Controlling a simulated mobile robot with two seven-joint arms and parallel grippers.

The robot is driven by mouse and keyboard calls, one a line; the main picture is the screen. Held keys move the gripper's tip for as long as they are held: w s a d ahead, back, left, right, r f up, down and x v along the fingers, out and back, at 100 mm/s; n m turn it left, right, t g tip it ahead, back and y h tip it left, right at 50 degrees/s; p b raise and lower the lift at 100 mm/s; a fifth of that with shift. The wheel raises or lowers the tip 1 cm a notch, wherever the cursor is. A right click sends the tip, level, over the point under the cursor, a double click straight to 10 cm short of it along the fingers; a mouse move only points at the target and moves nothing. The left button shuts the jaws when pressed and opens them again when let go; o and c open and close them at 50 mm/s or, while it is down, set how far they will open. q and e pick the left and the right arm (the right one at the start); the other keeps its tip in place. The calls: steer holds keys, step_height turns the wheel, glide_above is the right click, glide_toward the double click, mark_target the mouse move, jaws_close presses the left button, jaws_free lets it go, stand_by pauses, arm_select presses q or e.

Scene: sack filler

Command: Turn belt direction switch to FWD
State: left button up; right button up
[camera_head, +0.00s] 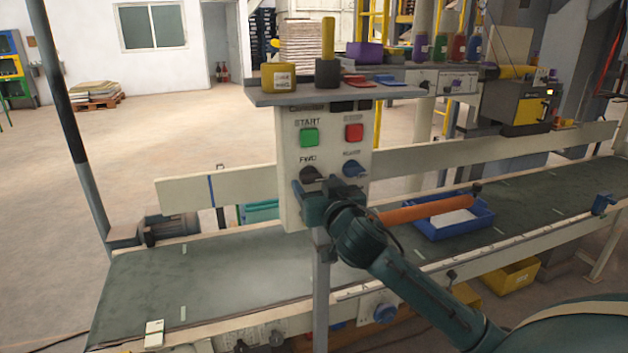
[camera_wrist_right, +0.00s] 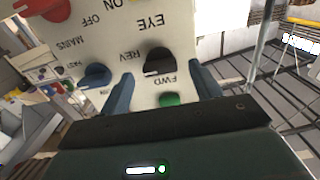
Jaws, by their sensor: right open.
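The belt direction switch (camera_head: 310,174) is a black knob under the FWD label on a cream control panel (camera_head: 331,130). In the right wrist view the black knob (camera_wrist_right: 158,62) sits between the REV and FWD labels, seen upside down; which way it points I cannot tell. My right gripper (camera_head: 312,194) is at the panel's lower part, just below the knob in the head view. Its two blue fingers (camera_wrist_right: 160,74) are open, one on each side of the knob's line of sight. Whether they touch the knob I cannot tell. My left gripper is not in view.
A blue knob (camera_head: 353,169) is right of the switch, with a green START button (camera_head: 309,137) and a red button (camera_head: 354,132) above. A shelf (camera_head: 300,96) with blocks juts over the panel. The conveyor belt (camera_head: 230,275) runs below, carrying a blue tray (camera_head: 455,232).

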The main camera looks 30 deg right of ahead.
steer(key=shift+x, duration=0.85)
steer(key=shift+w, duration=0.25)
steer(key=c, duration=1)
